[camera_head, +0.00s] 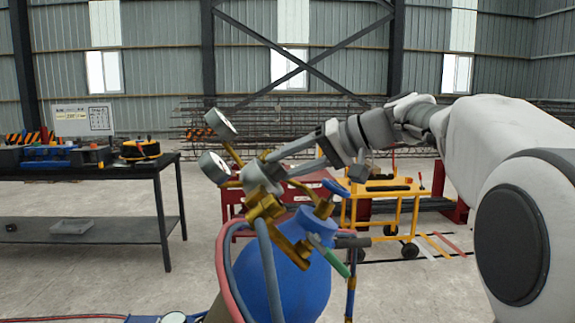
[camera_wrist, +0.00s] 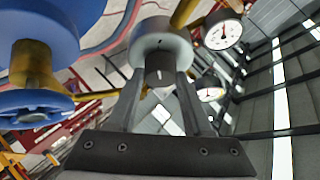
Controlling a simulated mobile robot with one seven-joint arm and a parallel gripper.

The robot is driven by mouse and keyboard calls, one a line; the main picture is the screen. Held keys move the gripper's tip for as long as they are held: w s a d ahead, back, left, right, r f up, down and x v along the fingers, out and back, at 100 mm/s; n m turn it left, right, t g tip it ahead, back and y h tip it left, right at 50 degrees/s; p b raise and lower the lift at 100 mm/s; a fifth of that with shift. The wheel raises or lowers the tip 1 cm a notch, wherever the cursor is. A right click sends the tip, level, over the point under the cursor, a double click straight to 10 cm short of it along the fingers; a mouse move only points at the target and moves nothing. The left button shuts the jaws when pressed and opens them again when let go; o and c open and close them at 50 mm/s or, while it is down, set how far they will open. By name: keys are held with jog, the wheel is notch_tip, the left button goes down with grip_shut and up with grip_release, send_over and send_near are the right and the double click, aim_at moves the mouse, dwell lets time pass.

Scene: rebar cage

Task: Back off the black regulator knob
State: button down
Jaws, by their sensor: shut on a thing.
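The regulator is a brass body (camera_head: 265,212) with a round grey housing (camera_head: 262,178) on top of a blue cylinder (camera_head: 292,280). The housing also shows in the wrist view (camera_wrist: 160,42). The short dark regulator knob (camera_wrist: 160,68) sticks out of it toward my gripper; in the head view the fingers mostly hide it. My gripper (camera_head: 283,165) comes in from the upper right. In the wrist view its two fingers (camera_wrist: 160,76) are shut on the knob, one on each side.
Two white-faced gauges (camera_head: 220,124) (camera_head: 214,166) stand close left of the fingers. A blue valve handwheel (camera_head: 335,187) sits just right of the regulator. Red and blue hoses (camera_head: 224,265) hang in front. A black workbench (camera_head: 90,172) is left; a yellow cart (camera_head: 385,205) stands behind.

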jog(key=shift+c, duration=1.6)
grip_release()
jog(key=p+v, duration=0.4)
jog(key=v, duration=1.3)
jog(key=shift+d, duration=0.2)
jog(key=shift+r, duration=0.1)
